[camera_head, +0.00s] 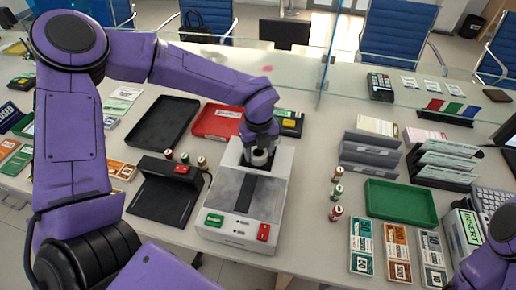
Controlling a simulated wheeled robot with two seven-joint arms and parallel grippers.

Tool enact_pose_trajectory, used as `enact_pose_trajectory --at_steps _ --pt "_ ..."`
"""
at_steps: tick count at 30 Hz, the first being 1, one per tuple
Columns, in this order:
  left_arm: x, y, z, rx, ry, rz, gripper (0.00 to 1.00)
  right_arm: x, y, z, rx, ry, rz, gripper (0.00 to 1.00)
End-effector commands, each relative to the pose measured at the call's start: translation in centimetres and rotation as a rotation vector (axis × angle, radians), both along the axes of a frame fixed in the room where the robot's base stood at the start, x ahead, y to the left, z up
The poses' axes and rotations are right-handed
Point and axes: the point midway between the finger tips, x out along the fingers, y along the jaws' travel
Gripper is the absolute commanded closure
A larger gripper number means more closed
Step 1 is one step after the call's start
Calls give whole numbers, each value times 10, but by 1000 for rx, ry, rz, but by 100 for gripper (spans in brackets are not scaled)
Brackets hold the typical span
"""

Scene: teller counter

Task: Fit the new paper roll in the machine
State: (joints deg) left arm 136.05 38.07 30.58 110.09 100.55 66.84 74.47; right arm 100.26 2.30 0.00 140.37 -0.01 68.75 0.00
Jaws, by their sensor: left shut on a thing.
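The machine (228,230) is a white and grey box on the counter, with a dark panel on top and green and red buttons at its front. My left gripper (261,148) is over the back part of the machine, pointing down. It is shut on a small whitish paper roll (259,158). The roll is at or just above the opening at the machine's back; I cannot tell whether it touches. My right arm shows at the lower right edge, but its gripper is out of view.
A black device (165,205) stands left of the machine, with small rolls behind it. A black tray (162,122) and red tray (213,122) lie behind. At right are several coin rolls (336,192), a green tray (401,203) and banknote stacks (362,246). A glass screen stands behind.

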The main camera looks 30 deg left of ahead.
Motion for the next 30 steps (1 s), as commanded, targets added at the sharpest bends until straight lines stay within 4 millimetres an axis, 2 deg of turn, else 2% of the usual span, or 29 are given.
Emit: enact_pose_trajectory --at_steps 8,9,10,17,21,23,30 --pt "0 0 -4 0 0 0 72 0 0 -4 0 0 0 100" --pt "0 0 -3 0 0 0 36 0 0 -3 0 0 0 100" --pt "0 0 -3 0 0 0 32 0 0 -3 0 0 0 100" --pt "0 0 -3 0 0 0 32 0 0 -3 0 0 0 100" --pt "0 0 6 0 -3 0 32 0 0 0 0 0 0 100" --pt "1 0 17 1 -5 0 32 0 0 -2 0 0 0 100" --pt "1 0 79 0 -6 1 32 0 0 -8 0 0 0 100"
